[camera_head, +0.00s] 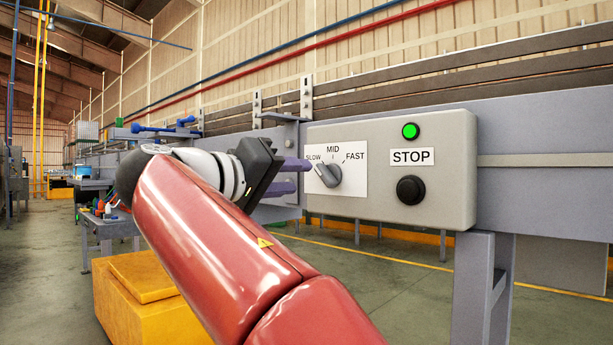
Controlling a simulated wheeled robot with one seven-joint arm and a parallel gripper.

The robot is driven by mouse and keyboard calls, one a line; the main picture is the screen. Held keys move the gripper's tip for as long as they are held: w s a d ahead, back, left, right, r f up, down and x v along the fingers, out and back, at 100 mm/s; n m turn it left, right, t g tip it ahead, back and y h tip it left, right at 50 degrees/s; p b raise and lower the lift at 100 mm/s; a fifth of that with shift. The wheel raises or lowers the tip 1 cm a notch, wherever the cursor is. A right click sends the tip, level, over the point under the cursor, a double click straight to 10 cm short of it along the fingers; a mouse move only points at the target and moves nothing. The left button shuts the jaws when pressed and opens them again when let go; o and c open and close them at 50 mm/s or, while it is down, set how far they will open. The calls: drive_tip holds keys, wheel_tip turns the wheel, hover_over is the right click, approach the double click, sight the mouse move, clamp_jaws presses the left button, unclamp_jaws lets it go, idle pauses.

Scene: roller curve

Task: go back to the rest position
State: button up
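My gripper (302,176) is at the end of my red arm, left of the control box and close to the dial. Its two purple fingers stand apart with nothing seen between them. The grey dial (328,174) sits on a white plate marked SLOW, MID and FAST, and it appears turned toward SLOW. The fingertips look just left of the dial; whether they touch it I cannot tell for sure. My arm reaches up from the lower middle and hides part of what is behind it.
The grey control box (455,200) also carries a lit green lamp (410,131) and a black button (411,190) under a STOP label. It is fixed to the conveyor frame (545,190). A yellow box (115,300) stands below my arm. Open floor lies at left.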

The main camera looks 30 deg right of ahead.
drive_tip(key=shift+s+a, duration=0.25)
drive_tip(key=shift+a, duration=0.3)
drive_tip(key=s+f+n+y+p, duration=0.3)
drive_tip(key=f+y, duration=0.2)
drive_tip(key=f, duration=0.4)
drive_tip(key=s+f+n+y+p, duration=0.2)
drive_tip(key=s+f+n+y, duration=0.15)
drive_tip(key=f, duration=0.65)
drive_tip(key=s+a+f+m+y+p, duration=0.1)
drive_tip(key=s+a+f+y, duration=0.2)
drive_tip(key=f, duration=0.5)
drive_tip(key=s+a+f+y+p, duration=0.2)
drive_tip(key=s+f+y, duration=0.3)
drive_tip(key=s+f, duration=0.3)
drive_tip(key=shift+a+f+m+g, duration=0.25)
drive_tip(key=shift+a+m+g, duration=0.1)
drive_tip(key=shift+a, duration=0.1)
drive_tip(key=shift+y, duration=0.25)
